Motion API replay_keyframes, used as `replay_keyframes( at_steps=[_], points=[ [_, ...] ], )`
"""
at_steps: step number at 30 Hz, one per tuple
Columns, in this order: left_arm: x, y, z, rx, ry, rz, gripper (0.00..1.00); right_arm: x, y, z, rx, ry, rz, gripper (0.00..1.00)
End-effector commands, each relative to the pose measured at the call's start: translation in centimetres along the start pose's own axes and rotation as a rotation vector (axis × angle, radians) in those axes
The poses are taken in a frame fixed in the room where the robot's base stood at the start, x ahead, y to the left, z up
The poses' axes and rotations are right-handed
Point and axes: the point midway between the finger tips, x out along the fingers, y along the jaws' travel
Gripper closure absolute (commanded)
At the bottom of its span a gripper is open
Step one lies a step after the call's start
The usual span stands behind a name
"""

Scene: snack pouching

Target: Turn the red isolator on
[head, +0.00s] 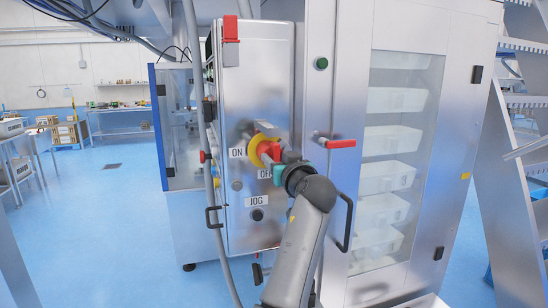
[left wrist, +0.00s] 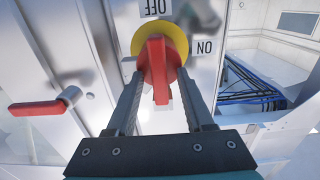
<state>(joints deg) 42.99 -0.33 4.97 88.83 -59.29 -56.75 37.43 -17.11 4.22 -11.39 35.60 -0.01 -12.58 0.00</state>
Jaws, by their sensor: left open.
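The red isolator handle (head: 272,150) sits on a yellow round plate (head: 257,146) on the steel cabinet door. An ON label (head: 237,152) is left of it and an OFF label (head: 264,173) below. In the left wrist view, the red handle (left wrist: 158,68) on its yellow plate (left wrist: 180,42) lines up roughly with the upside-down OFF label (left wrist: 155,7); the ON label (left wrist: 204,47) is to the right. My left gripper (head: 279,160) is open. Its fingers (left wrist: 158,88) lie on either side of the handle; contact is unclear. My right gripper is out of view.
A red lever handle (head: 341,144) sticks out to the right of the isolator. A glazed cabinet with white bins (head: 391,141) stands to the right.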

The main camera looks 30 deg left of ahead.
Motion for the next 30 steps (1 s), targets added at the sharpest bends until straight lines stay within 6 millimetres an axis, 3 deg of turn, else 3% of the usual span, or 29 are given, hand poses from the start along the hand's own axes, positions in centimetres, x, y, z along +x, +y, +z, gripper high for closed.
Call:
replay_keyframes(
  at_steps=[7, 21, 30],
  points=[
    [-0.02, 0.02, 0.02, 0.0, 0.0, 0.0, 0.5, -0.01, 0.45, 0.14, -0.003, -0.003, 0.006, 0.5],
    [0.01, 0.0, 0.0, 0.0, 0.0, 0.0, 1.0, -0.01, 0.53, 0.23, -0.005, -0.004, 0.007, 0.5],
    [0.01, -0.01, -0.02, 0.0, 0.0, 0.0, 1.0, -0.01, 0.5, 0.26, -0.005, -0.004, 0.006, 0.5]
  ],
)
